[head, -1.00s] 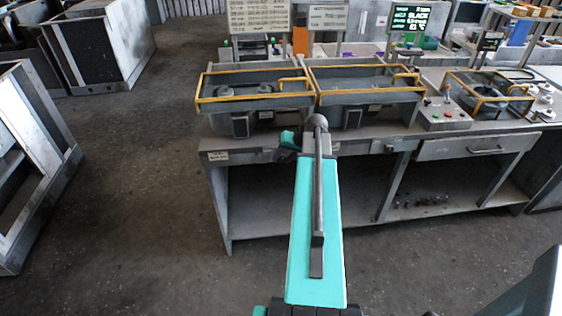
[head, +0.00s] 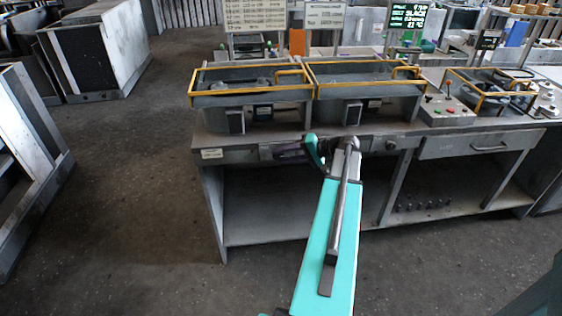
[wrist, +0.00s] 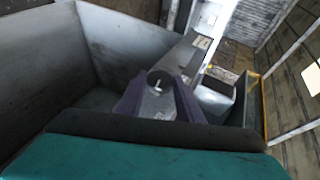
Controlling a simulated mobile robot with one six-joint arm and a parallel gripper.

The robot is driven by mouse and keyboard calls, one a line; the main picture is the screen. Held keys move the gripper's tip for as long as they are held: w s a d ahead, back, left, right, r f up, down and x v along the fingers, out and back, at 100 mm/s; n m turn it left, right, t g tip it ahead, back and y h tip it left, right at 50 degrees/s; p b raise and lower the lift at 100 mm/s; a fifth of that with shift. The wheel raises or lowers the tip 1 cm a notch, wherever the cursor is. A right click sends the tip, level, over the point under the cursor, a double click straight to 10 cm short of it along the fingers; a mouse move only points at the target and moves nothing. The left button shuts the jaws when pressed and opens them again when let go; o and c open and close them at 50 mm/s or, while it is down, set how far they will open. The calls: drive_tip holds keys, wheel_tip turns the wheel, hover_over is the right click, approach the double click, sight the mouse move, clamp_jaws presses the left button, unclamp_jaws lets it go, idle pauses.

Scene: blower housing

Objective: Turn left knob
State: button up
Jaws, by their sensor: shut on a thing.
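The left knob (wrist: 157,79) is a dark, round-faced knob with a small pale mark on the front of the workbench. It shows in the wrist view between the two purple fingers of my gripper (wrist: 160,98), which is shut on it. In the head view my gripper (head: 290,154) is at the bench's front panel, left of centre, below the yellow-railed housings. There my gripper and arm hide most of the knob, so I cannot tell how far it is turned.
The workbench (head: 237,150) carries two yellow-railed housings (head: 250,98) (head: 365,92). A second knob (head: 391,145) is on the front panel to the right, beside a drawer (head: 470,147). A control box (head: 447,110) stands above. The floor (head: 130,180) at left is clear.

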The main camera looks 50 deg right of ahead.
drive_tip(key=shift+w+d+r+t+y, duration=0.1)
drive_tip(key=shift+w+t+y, duration=0.05)
drive_tip(key=shift+t+y, duration=0.15)
idle(0.4)
drive_tip(key=o, duration=1.1)
drive_tip(key=shift+c, duration=0.2)
drive_tip(key=b+v, duration=0.2)
drive_tip(key=v, duration=1.1)
drive_tip(key=shift+s, duration=0.4)
drive_tip(key=shift+w, duration=0.1)
